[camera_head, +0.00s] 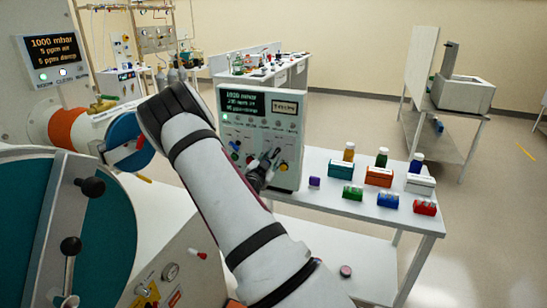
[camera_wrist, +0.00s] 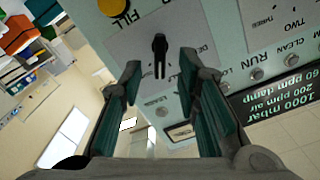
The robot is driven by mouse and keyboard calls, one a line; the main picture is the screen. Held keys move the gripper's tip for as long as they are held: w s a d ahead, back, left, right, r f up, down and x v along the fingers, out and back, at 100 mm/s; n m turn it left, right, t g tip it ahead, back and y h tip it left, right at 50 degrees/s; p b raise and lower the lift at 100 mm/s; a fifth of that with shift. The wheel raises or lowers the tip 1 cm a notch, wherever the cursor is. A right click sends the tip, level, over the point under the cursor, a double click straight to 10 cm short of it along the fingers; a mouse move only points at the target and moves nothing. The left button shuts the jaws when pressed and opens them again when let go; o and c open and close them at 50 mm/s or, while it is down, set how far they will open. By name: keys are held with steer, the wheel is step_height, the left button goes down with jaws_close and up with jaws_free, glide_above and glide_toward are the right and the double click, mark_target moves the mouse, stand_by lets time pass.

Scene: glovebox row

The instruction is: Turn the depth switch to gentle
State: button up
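A black lever switch (camera_wrist: 160,55) stands on a grey plate on the control panel (camera_wrist: 225,30) in the wrist view. Its plate carries small lettering beginning "DE", partly hidden by a finger; its setting is not readable. My gripper (camera_wrist: 159,64) is open, one finger on either side of the switch, with gaps between them and it. In the head view, the same panel box (camera_head: 285,117) stands upright on a white bench, and my gripper (camera_head: 263,170) is at its lower front. My arm hides part of the panel's left side.
A yellow button (camera_wrist: 113,7) marked FILL is beside the switch plate. A lit display (camera_wrist: 278,105) is on the panel. Bottles and coloured boxes (camera_head: 379,176) stand on the white bench (camera_head: 330,205) to the right. A large round teal door (camera_head: 95,215) is at the left.

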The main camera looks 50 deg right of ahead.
steer(key=v, duration=0.9)
steer(key=shift+a, duration=0.25)
steer(key=shift+s, duration=0.1)
